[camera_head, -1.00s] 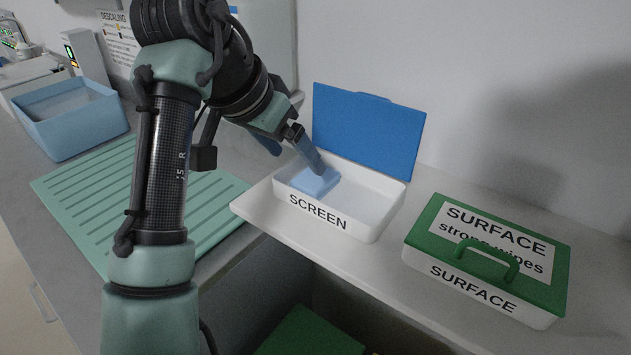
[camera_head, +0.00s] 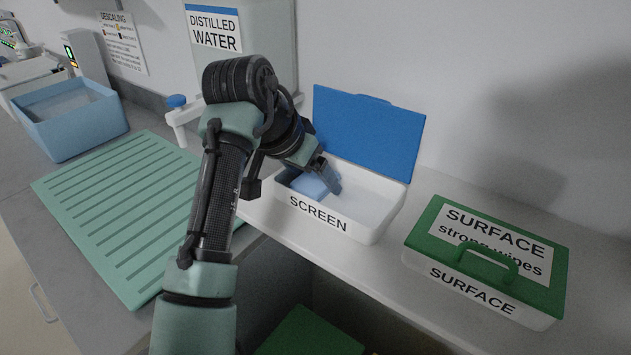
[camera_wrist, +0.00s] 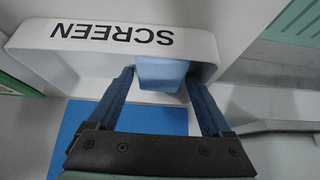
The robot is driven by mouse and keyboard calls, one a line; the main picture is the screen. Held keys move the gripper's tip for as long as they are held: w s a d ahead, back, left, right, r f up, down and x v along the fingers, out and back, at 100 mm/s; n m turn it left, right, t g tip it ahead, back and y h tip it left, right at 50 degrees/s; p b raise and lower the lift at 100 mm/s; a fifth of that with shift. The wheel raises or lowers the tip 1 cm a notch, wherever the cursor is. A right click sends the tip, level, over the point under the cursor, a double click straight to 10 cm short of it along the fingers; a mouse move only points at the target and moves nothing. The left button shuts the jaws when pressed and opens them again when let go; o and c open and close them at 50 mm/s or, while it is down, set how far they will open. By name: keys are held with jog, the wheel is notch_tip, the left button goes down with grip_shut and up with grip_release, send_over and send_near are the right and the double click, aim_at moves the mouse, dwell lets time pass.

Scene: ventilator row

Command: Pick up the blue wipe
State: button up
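The blue wipe (camera_head: 309,186) lies in the left part of the white SCREEN box (camera_head: 362,221), whose blue lid (camera_head: 368,130) stands open behind it. My gripper (camera_head: 329,178) reaches down into the box at the wipe. In the wrist view, the wipe (camera_wrist: 160,73) shows ahead of my gripper (camera_wrist: 160,82), between its two fingers. The fingers are spread apart, one on each side of the wipe. I cannot tell whether either fingertip touches it.
A shut green-lidded SURFACE box (camera_head: 484,262) stands to the right on the same shelf. A distilled water tank (camera_head: 250,50) with a tap stands behind my arm. A green ribbed mat (camera_head: 120,210) and a blue bin (camera_head: 70,125) lie to the left.

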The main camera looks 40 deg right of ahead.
aim_at(312, 181)
jog(key=c, duration=1)
jog(key=shift+r, duration=0.1)
notch_tip(312, 181, up, 10)
jog(key=shift+f, duration=0.1)
jog(key=o, duration=0.7)
jog(key=c, duration=0.5)
jog(key=shift+c, duration=0.3)
